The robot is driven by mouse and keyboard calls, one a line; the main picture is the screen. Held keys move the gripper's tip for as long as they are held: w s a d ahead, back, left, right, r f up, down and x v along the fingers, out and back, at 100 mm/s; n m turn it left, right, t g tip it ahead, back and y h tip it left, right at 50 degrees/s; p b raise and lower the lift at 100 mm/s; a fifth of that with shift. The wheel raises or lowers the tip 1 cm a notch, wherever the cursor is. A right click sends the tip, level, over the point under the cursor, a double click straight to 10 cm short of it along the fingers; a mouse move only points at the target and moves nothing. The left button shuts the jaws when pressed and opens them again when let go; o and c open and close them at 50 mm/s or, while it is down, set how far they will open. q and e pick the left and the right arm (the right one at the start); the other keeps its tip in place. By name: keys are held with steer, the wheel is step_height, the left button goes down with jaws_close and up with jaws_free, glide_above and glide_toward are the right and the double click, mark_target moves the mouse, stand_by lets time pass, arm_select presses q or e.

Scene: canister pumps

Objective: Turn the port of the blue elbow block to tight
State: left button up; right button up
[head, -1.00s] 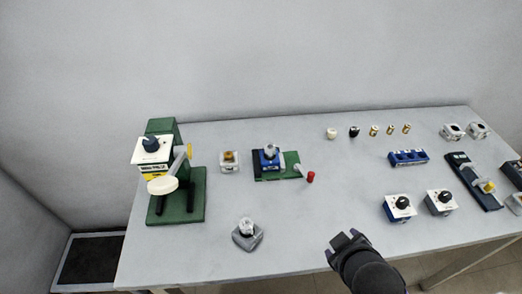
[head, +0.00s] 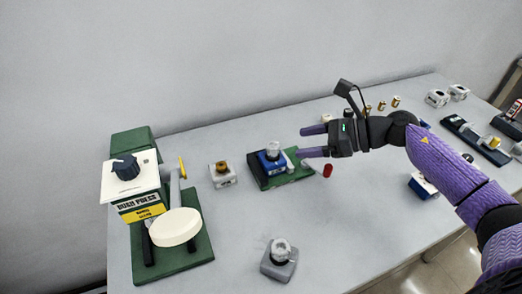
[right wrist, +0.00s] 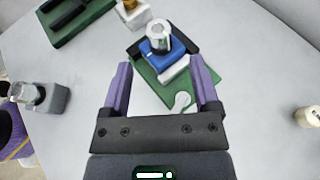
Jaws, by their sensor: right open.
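The blue elbow block (head: 271,164) sits on a green plate (head: 262,184) in the middle of the table, with a clear-grey round port (head: 273,149) on top. In the right wrist view the blue block (right wrist: 157,52) and its port (right wrist: 158,33) show ahead of the jaws. A white piece (right wrist: 174,70) is on its near side. My right gripper (head: 313,142) is open and empty, to the right of the block and apart from it. Its two purple fingers (right wrist: 161,82) point toward the block. My left gripper is not in view.
A green bush press (head: 187,246) stands at the left. A white block with a brass top (head: 222,174) is left of the plate, and a grey block (head: 279,261) is in front. A red-ended lever (head: 326,170) sticks out right, below my gripper.

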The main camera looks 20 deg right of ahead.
mark_target(274, 144)
steer(key=x, duration=0.5)
steer(key=b+x, duration=0.1)
steer(key=x, duration=0.1)
steer(key=shift+w+a+r, duration=0.15)
steer(key=shift+w+a, duration=0.05)
steer(key=shift+a, duration=0.2)
jaws_close()
